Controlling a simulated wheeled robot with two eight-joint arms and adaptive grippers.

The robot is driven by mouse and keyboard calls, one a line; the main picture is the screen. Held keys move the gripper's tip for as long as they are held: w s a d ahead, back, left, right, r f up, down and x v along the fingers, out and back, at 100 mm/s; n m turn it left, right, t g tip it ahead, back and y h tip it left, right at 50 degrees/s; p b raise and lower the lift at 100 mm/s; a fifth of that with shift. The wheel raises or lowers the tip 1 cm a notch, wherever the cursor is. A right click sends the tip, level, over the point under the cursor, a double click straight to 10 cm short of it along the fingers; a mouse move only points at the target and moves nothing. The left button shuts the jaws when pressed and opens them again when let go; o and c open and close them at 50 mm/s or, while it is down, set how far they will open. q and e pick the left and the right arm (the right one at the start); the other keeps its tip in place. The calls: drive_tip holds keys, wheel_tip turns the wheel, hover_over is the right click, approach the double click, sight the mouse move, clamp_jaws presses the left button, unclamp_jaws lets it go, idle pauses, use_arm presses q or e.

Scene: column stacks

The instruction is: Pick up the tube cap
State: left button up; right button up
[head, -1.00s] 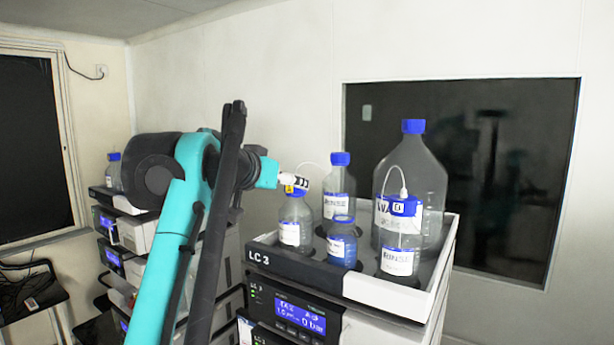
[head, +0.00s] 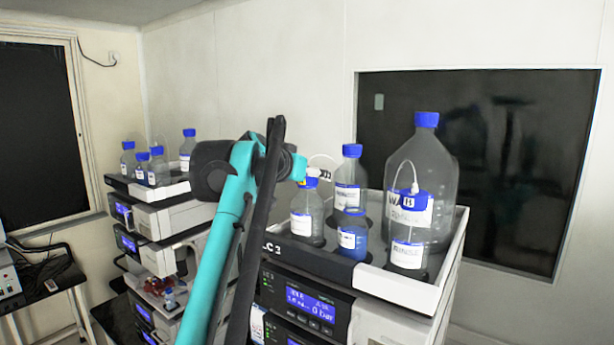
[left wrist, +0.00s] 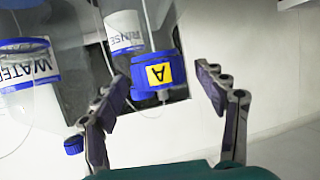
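The tube cap is a blue cap with a yellow label marked A (left wrist: 155,75) in the left wrist view, with a thin tube running from it. It sits on a clear bottle, which the head view shows at the left of the LC 3 tray (head: 307,217). My left gripper (left wrist: 162,80) is open, with one finger on each side of the cap and gaps visible. In the head view the arm hides most of this gripper. My right gripper is not in view.
The LC 3 tray (head: 438,290) also holds a tall rinse bottle (head: 348,178), a small blue bottle (head: 352,240), a large water bottle (head: 435,170) and a B-capped bottle (head: 408,255) close by. Another instrument stack (head: 160,222) with bottles stands at the left.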

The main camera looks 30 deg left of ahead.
use_arm(q)
drive_tip(key=c, duration=0.5)
drive_tip(key=shift+w+f, duration=0.1)
drive_tip(key=shift+w, duration=0.05)
drive_tip(key=c, duration=0.4)
drive_tip(key=shift+r, duration=0.65)
drive_tip(key=r, duration=0.1)
drive_tip(key=d+r, duration=0.1)
drive_tip(key=r, duration=0.1)
drive_tip(key=shift+r, duration=0.25)
drive_tip(key=d+r, duration=0.2)
drive_tip(key=d, duration=0.1)
drive_tip(key=d+r+p, duration=0.1)
drive_tip(key=d+r, duration=0.1)
drive_tip(key=d, duration=0.2)
drive_tip(key=s+d+r, duration=0.1)
drive_tip(key=d+r, duration=0.1)
drive_tip(key=d, duration=0.1)
drive_tip(key=shift+d+r, duration=0.15)
drive_tip(key=shift+d, duration=0.05)
drive_tip(key=shift+d, duration=0.15)
